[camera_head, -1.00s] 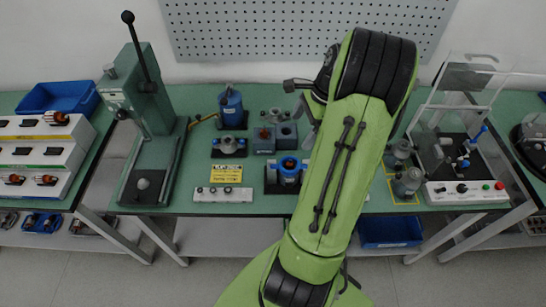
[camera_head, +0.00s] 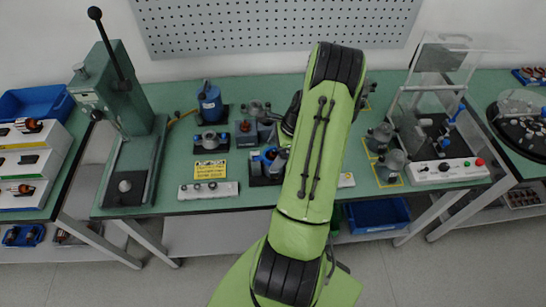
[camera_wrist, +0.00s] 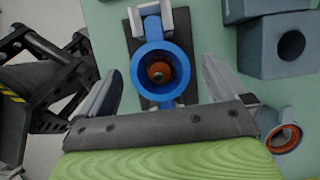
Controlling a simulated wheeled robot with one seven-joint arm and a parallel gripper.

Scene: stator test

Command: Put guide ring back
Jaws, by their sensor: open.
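A round blue ring-shaped part (camera_wrist: 137,70) sits in a fixture on a dark base plate (camera_wrist: 146,29) in the wrist view, with a copper-coloured core inside it. I cannot tell for sure whether it is the guide ring. It seems to be the blue part (camera_head: 270,155) at the bench's front middle in the head view, partly covered by my arm. My gripper (camera_wrist: 160,65) is open and empty, its two fingers apart on the left and right of the blue part in the picture. Whether they touch it cannot be told. In the head view my arm hides the fingers.
A grey block with a round hole (camera_wrist: 270,50) stands right of the fixture. A grey ring-like part with an orange inside (camera_wrist: 287,139) is by the right finger. A green lever press (camera_head: 135,150) stands left, grey pots (camera_head: 391,167) and a clear-shielded test station (camera_head: 445,172) right.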

